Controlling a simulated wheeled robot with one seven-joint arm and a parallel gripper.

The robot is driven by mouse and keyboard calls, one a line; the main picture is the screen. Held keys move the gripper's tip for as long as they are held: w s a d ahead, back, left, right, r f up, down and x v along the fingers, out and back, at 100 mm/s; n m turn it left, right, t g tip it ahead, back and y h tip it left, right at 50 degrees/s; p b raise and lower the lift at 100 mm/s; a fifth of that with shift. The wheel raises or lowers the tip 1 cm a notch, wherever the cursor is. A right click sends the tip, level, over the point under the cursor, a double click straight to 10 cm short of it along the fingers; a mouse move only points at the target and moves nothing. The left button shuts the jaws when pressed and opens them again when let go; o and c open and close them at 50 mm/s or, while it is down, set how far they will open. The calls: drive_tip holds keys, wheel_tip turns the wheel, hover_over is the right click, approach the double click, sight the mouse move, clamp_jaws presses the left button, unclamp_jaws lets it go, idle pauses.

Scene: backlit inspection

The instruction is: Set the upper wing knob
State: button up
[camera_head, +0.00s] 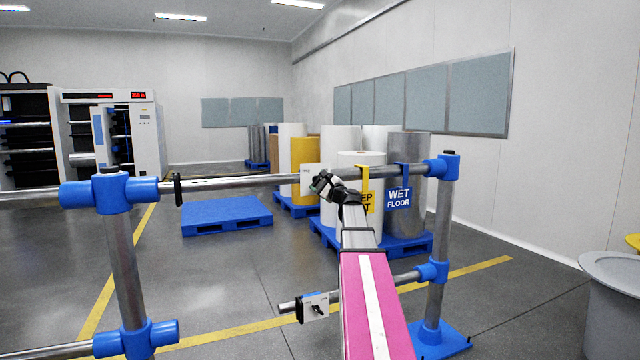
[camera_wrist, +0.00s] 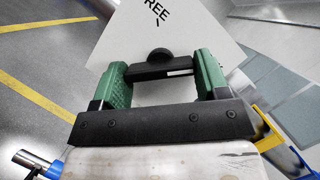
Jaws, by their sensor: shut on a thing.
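The upper wing knob (camera_wrist: 158,72) is black, with a wide wing and a round hub, on a white plate (camera_wrist: 130,30) lettered "REE" in the visible part. My gripper (camera_wrist: 162,66) has a green finger at each end of the wing and is shut on it. In the head view my gripper (camera_head: 323,184) reaches the white plate (camera_head: 311,172) on the upper rail (camera_head: 240,182); my arm and gripper hide the knob there. Where the knob points against the plate's other markings cannot be told.
A second plate with a dark knob (camera_head: 317,309) sits on the lower rail, left of my arm. A yellow sign (camera_head: 367,203) and a blue "WET FLOOR" sign (camera_head: 399,198) hang close right of my gripper. Blue-jointed posts (camera_head: 123,245) flank the rails. Pallets with rolls stand behind.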

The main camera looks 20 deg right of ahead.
drive_tip(key=shift+f+m+t, duration=0.1)
drive_tip(key=shift+m+t, duration=0.2)
drive_tip(key=shift+m, duration=0.5)
drive_tip(key=o, duration=0.9)
drive_tip(key=shift+o, duration=0.2)
drive_tip(key=v, duration=1.1)
drive_tip(key=shift+a, duration=0.15)
